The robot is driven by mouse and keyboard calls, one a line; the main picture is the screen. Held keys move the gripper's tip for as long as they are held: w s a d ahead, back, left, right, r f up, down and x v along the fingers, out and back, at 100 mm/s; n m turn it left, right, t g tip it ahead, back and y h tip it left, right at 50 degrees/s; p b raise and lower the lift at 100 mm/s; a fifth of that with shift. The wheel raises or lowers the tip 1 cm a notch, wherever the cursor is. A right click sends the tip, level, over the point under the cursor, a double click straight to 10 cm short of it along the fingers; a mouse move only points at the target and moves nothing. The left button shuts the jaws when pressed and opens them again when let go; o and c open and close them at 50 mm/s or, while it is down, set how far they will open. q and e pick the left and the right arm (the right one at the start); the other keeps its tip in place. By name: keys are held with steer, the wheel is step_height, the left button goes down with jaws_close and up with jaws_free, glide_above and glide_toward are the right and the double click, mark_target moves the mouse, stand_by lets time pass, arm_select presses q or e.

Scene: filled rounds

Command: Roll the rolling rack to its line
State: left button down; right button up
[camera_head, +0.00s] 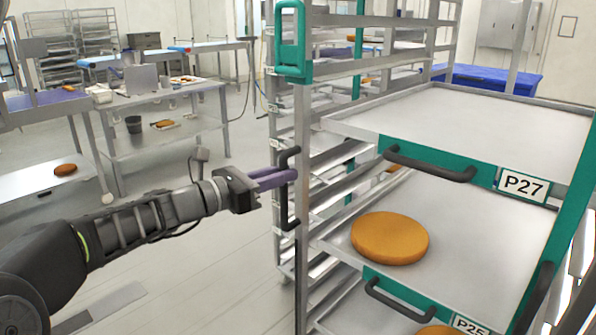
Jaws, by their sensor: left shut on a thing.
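The rolling rack (303,120) fills the right half of the head view, close to me, with metal posts, teal fittings and stacked trays. My left gripper (288,178) is shut on the upright black handle (290,216) on the rack's left front post, its purple fingers at the bar. The rack's wheels are out of the picture below. I cannot make out a marked line for the rack on the floor. My right gripper is not in view.
The upper tray is empty; an orange-brown round (390,238) lies on the tray below. Labels P27 (523,185) and P25 mark trays. A low table (30,184) and workbench (165,104) stand left. Light floor (200,262) between bench and rack is clear.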

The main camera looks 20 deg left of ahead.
arm_select(q)
steer(key=d+v, duration=0.1)
steer(key=v, duration=0.5)
steer(key=shift+s+r, duration=0.3)
steer(key=shift+s, duration=0.15)
steer(key=c, duration=1.4)
jaws_free()
steer(key=shift+d, duration=0.1)
steer(key=shift+o, duration=0.2)
steer(key=shift+f, duration=0.1)
steer(key=shift+s, duration=0.1)
steer(key=v, duration=0.7)
steer(key=shift+s+a+b, duration=0.25)
steer(key=shift+b, duration=0.15)
